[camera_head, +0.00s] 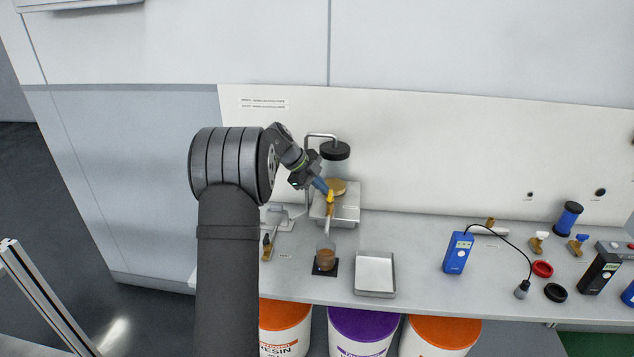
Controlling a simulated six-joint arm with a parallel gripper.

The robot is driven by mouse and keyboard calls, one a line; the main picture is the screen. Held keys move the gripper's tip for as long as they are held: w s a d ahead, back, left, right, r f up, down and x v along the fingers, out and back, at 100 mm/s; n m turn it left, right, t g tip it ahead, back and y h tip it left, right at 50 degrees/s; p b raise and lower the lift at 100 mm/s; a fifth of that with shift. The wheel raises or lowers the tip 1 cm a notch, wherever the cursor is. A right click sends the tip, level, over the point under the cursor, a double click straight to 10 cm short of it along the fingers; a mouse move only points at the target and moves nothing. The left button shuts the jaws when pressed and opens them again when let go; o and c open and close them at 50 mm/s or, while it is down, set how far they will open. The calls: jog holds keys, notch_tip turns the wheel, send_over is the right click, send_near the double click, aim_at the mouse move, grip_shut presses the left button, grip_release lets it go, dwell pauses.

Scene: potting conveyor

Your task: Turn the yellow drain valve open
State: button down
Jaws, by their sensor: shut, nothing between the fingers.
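The yellow drain valve (331,197) sits on the front of a metal box (349,212) below a black round head on a bent pipe. A pale spout runs down from the valve to a clear beaker (326,257) with brown contents, which stands on a black square pad. My gripper (325,190) comes in from the upper left, its blue fingers shut and empty. The fingertips are right at the valve's upper end; I cannot tell whether they touch it. My arm covers part of the bench to the left.
An empty metal tray (375,274) lies right of the beaker. A blue meter (458,252) with a cabled probe, a red ring (542,268), a black ring (555,292) and small brass valves lie further right. Several buckets (363,330) stand below the bench's front edge.

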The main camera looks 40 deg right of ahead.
jog(key=w+a+r, duration=0.3)
jog(key=w+r, duration=0.5)
jog(key=w, duration=0.1)
jog(key=shift+a, duration=0.15)
jog(key=shift+s, duration=0.1)
dwell(0.3)
jog(key=s+f, duration=0.2)
jog(key=s+d+f, duration=0.1)
jog(key=s+f, duration=0.4)
jog(key=f, duration=0.1)
jog(key=shift+s+d, duration=0.25)
jog(key=shift+d, duration=0.15)
jog(key=shift+s+d, duration=0.35)
jog(key=shift+s, duration=0.1)
